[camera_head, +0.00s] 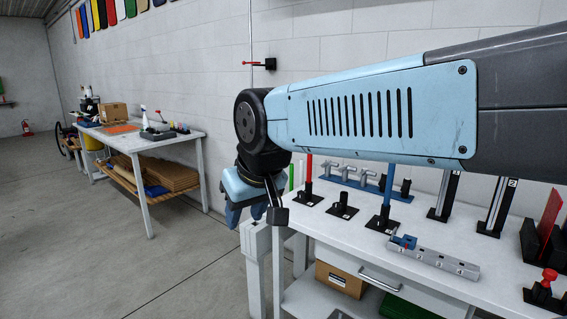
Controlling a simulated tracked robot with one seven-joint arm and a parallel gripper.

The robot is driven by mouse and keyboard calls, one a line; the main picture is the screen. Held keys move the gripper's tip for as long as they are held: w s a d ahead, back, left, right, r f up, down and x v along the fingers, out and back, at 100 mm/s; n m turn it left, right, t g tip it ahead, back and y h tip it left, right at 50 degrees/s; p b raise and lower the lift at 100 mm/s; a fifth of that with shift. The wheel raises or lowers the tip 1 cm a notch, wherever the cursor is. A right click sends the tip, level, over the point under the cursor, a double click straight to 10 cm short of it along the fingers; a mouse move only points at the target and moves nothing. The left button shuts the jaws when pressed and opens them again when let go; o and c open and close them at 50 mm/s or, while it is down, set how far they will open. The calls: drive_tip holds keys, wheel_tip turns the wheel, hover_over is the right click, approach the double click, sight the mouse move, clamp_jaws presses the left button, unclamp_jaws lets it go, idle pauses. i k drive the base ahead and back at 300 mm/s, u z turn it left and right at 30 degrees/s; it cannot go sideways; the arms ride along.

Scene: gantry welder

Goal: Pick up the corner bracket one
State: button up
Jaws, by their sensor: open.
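My arm reaches across the picture from the right, and my gripper (256,203) hangs at its end, pointing down. The gripper is open, with nothing visible between its fingers. It is left of the white workbench (459,283), near its left end. A grey block (446,263) with numbered places lies near the bench's front edge. A small blue piece (404,242) sits at the block's left end, apart from my gripper. I cannot tell whether this piece is corner bracket one; no bracket is clearly recognisable at this size. My arm hides part of the bench's back.
Black stands hold a red post (309,171) and a blue post (388,188). A blue rack (367,184) with grey fittings stands behind. Black-and-silver uprights (497,206) and a red-knobbed device (546,284) are at right. Another table (140,140) stands far left; the floor between is clear.

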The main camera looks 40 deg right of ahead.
sight(328, 164)
drive_tip(key=z, duration=0.15)
drive_tip(key=i, duration=1.1)
drive_tip(key=z, duration=0.95)
drive_tip(key=i, duration=0.75)
drive_tip(key=z, duration=0.5)
drive_tip(key=k, duration=0.8)
drive_tip(key=z, duration=0.25)
drive_tip(key=i, duration=0.8)
drive_tip(key=u, duration=0.1)
